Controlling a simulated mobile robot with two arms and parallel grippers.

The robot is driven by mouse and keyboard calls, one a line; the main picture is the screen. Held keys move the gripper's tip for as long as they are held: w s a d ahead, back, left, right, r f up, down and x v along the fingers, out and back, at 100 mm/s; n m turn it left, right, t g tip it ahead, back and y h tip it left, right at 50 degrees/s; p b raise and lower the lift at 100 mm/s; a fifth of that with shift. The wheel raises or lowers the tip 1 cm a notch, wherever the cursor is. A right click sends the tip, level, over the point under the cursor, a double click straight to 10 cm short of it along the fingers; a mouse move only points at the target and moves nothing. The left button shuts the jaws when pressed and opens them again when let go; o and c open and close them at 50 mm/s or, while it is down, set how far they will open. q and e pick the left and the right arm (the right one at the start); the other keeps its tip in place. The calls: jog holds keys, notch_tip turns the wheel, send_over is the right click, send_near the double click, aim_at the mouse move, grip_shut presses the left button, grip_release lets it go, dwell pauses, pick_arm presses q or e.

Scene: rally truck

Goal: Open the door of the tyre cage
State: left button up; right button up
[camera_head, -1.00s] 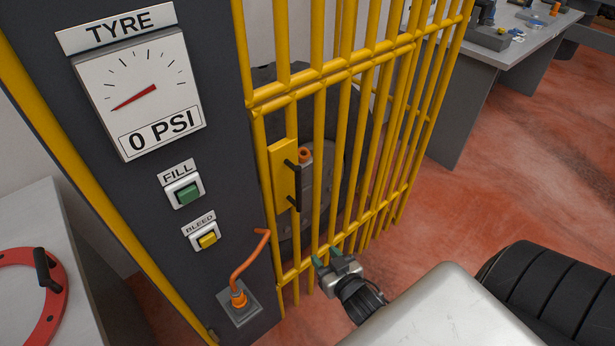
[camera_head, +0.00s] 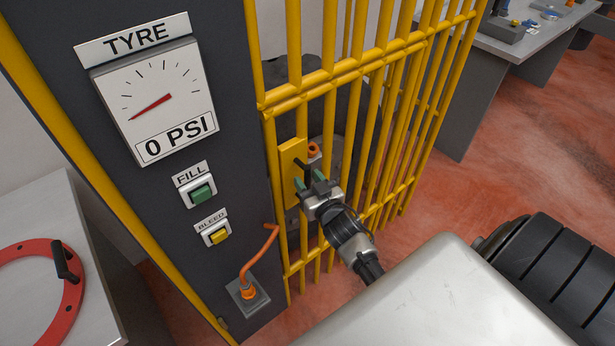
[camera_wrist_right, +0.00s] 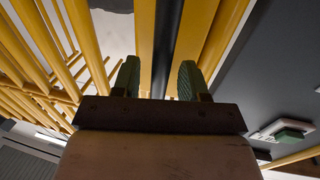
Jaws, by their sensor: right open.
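The yellow barred door of the tyre cage (camera_head: 330,75) stands beside the dark control panel and looks closed. Its yellow latch plate (camera_head: 289,164) carries a dark upright handle (camera_head: 303,168), now partly hidden by my gripper. My right gripper (camera_head: 308,183) is open at the handle, with green-padded fingers pointing at it. In the right wrist view the open fingers (camera_wrist_right: 157,80) stand on either side of the dark handle bar (camera_wrist_right: 166,45), in front of the yellow plate; I cannot tell whether they touch it. A dark tyre (camera_head: 345,110) is behind the bars. My left gripper is not in view.
The panel (camera_head: 125,195) has a gauge (camera_head: 153,100) at 0 PSI, a green fill button (camera_head: 201,193), a yellow bleed button (camera_head: 217,235) and an orange lever (camera_head: 258,255). A grey table with a red ring (camera_head: 72,310) is at left, a workbench (camera_head: 490,60) at back right.

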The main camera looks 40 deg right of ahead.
jog(key=shift+w, duration=0.4)
grip_shut()
jog(key=shift+s, duration=0.1)
